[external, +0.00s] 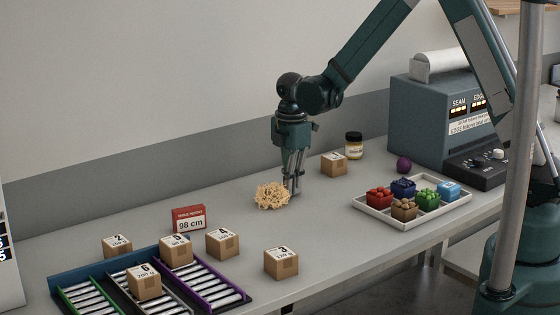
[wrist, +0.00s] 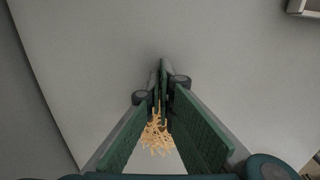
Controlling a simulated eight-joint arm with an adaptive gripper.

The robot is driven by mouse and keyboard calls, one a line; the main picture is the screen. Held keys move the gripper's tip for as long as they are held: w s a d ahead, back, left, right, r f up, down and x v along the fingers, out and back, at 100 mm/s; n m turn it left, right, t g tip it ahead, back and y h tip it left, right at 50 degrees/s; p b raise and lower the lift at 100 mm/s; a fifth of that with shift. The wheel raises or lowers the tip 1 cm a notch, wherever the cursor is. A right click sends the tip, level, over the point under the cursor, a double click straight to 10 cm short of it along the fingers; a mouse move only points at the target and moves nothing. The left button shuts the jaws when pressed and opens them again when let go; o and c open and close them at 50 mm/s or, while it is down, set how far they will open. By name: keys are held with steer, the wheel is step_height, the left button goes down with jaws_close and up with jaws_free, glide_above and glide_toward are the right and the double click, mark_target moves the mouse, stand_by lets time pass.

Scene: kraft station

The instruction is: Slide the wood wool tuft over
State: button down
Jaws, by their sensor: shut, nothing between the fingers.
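The wood wool tuft (external: 271,196) is a pale, curly heap on the grey table, near the middle in the external view. In the wrist view the tuft (wrist: 157,138) shows at the bottom middle, seen between the finger links and partly hidden by them. My gripper (external: 294,191) points down right beside the tuft, on its right side in the external view, with its fingertips low by the table. In the wrist view the fingertips (wrist: 162,92) are together with nothing between them. I cannot tell whether the fingers touch the tuft.
Small numbered boxes (external: 281,262) and a roller rack (external: 205,285) stand at the front left. A red sign (external: 189,219) stands behind them. A box (external: 334,164), a jar (external: 354,146), a purple ball (external: 403,165) and a white tray (external: 376,214) of coloured containers lie right.

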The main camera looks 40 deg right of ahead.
mark_target(267, 188)
steer(key=a+b, duration=0.2)
steer(key=a, duration=1)
steer(key=shift+a, duration=0.35)
steer(key=shift+d, duration=0.15)
steer(key=shift+d+b, duration=0.3)
steer(key=shift+d, duration=0.3)
steer(key=shift+d+r, duration=0.25)
steer(key=shift+d, duration=0.4)
steer(key=shift+d+r, duration=0.2)
steer(key=shift+d, duration=0.4)
step_height(267, 188, up, 9)
steer(key=shift+r+p, duration=0.1)
steer(key=shift+p, duration=0.2)
